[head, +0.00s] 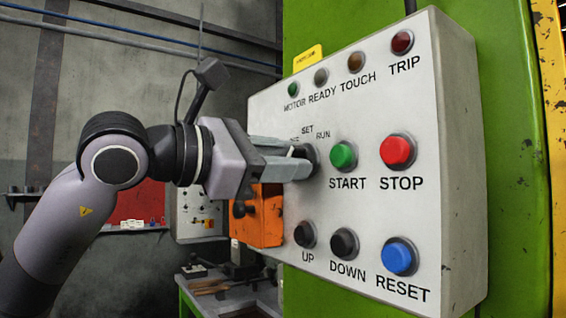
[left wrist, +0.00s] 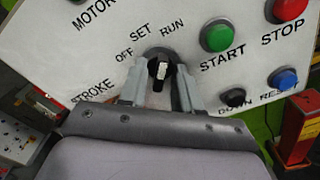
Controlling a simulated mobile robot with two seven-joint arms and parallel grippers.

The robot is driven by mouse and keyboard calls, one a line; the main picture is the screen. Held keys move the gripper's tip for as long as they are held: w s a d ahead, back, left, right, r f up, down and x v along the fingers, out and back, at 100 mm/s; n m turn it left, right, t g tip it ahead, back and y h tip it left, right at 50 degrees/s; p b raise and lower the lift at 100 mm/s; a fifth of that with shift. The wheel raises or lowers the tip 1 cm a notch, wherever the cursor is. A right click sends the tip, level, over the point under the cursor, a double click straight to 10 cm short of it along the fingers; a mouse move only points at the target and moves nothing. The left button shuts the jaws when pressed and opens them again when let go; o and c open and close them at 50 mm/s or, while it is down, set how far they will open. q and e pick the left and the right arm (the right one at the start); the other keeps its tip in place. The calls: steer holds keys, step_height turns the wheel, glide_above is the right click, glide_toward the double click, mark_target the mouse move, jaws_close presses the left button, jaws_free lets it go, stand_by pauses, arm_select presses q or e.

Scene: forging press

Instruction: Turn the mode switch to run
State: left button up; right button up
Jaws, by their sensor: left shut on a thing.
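The mode switch is a black knob with a white mark, and it shows between my fingers in the left wrist view (left wrist: 160,68). OFF, SET and RUN are printed around its upper side. The white mark runs roughly up and down in that view; I cannot tell surely which label it points at. My left gripper (head: 300,163) reaches the panel from the left and is shut on the knob, one finger on each side. In the head view the fingers hide most of the knob and part of OFF. My right gripper is in neither view.
The white control panel (head: 360,225) has a green START button (head: 343,156) and a red STOP button (head: 397,151) right of the switch. Black UP (head: 305,234) and DOWN (head: 344,243) buttons and blue RESET (head: 399,256) are below. Indicator lamps line the top.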

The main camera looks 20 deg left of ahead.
arm_select(q)
steer(key=shift+m, duration=0.6)
steer(key=o, duration=0.7)
steer(key=shift+c, duration=0.2)
steer(key=b+v, duration=0.1)
steer(key=v, duration=0.6)
steer(key=shift+b, duration=0.4)
steer(key=shift+s+a, duration=0.1)
steer(key=shift+s, duration=0.1)
